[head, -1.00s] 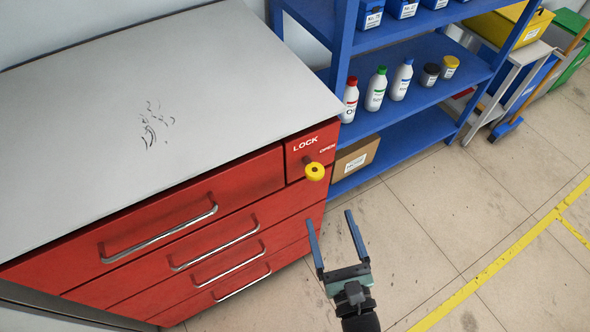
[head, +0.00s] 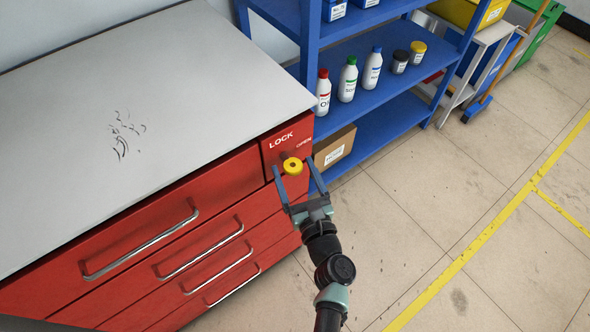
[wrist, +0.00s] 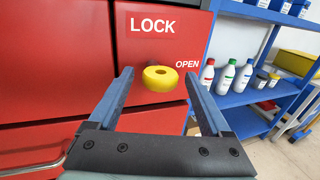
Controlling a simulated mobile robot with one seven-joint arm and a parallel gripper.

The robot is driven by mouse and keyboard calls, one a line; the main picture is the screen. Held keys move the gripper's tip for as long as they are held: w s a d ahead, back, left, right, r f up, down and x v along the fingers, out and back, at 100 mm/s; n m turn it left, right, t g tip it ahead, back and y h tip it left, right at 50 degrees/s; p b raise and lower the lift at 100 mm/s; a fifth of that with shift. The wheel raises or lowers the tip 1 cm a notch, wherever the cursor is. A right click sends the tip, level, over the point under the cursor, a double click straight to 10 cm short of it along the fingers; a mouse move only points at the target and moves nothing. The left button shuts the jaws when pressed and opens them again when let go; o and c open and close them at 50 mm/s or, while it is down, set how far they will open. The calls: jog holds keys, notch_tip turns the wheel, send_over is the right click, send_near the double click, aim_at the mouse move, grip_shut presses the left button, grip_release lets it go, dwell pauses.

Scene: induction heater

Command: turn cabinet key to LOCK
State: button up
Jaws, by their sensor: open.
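The cabinet key (head: 292,166) has a round yellow head with a dark hole and sits on the upper right front of the red cabinet (head: 229,191). White LOCK lettering (head: 281,141) is above it and OPEN lettering (head: 304,145) is to its upper right. In the wrist view the key (wrist: 160,78) lies between the fingers, with LOCK above and OPEN to the right. My gripper (head: 294,169) is open, its two blue fingers either side of the key head with gaps; it also shows in the wrist view (wrist: 158,82). I cannot see the key's shaft clearly.
A grey worktop (head: 140,90) covers the cabinet, and drawer handles (head: 140,246) stick out below. A blue shelf rack (head: 385,110) with bottles and a cardboard box (head: 334,147) stands close on the right. The tiled floor (head: 430,220) right of the cabinet is clear.

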grip_shut()
dwell(0.5)
